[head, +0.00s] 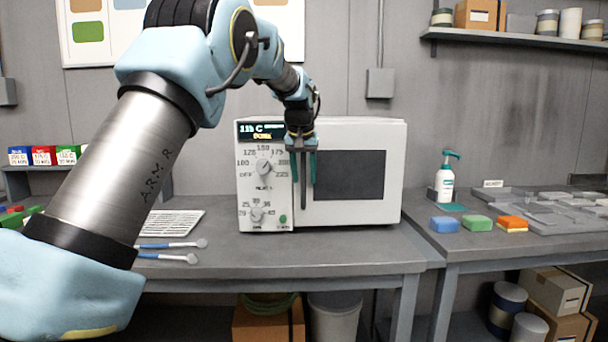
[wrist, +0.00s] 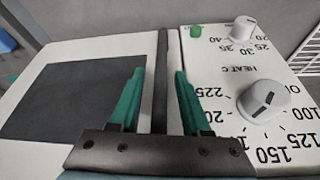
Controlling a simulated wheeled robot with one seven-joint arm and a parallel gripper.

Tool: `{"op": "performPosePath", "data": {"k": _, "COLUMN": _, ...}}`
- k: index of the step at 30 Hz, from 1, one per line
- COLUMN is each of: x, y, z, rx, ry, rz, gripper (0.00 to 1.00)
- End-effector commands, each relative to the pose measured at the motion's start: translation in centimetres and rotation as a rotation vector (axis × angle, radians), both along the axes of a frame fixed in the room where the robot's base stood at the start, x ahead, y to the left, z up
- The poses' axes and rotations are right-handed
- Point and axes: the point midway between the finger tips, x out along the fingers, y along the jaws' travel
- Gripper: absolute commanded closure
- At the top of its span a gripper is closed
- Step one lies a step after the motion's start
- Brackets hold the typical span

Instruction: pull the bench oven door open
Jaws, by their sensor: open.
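The bench oven (head: 388,212) is a white box on the bench with a dark window (head: 349,175) in its door, and the door looks shut. The door's grey vertical bar handle (head: 303,190) runs along its left edge, beside the control panel. My gripper (head: 303,182) is in front of the handle with its green fingers spread, one on each side of the bar.
A wire rack (head: 172,223) and blue-handled tools (head: 175,258) lie on the bench to the left. A pump bottle (head: 445,180) and coloured blocks (head: 478,223) stand on the right bench.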

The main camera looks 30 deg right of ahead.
Motion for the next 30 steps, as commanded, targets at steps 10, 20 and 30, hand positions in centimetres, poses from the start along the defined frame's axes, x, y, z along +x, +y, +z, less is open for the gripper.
{"op": "performPosePath", "data": {"k": 10, "x": -0.02, "y": 0.01, "z": 0.02, "rx": 0.0, "ry": 0.0, "rz": 0.0, "gripper": 0.81}}
{"op": "performPosePath", "data": {"k": 20, "x": -0.03, "y": 0.01, "z": 0.04, "rx": 0.0, "ry": 0.0, "rz": 0.0, "gripper": 1.0}}
{"op": "performPosePath", "data": {"k": 30, "x": -0.02, "y": 0.01, "z": 0.06, "rx": 0.0, "ry": 0.0, "rz": 0.0, "gripper": 1.0}}
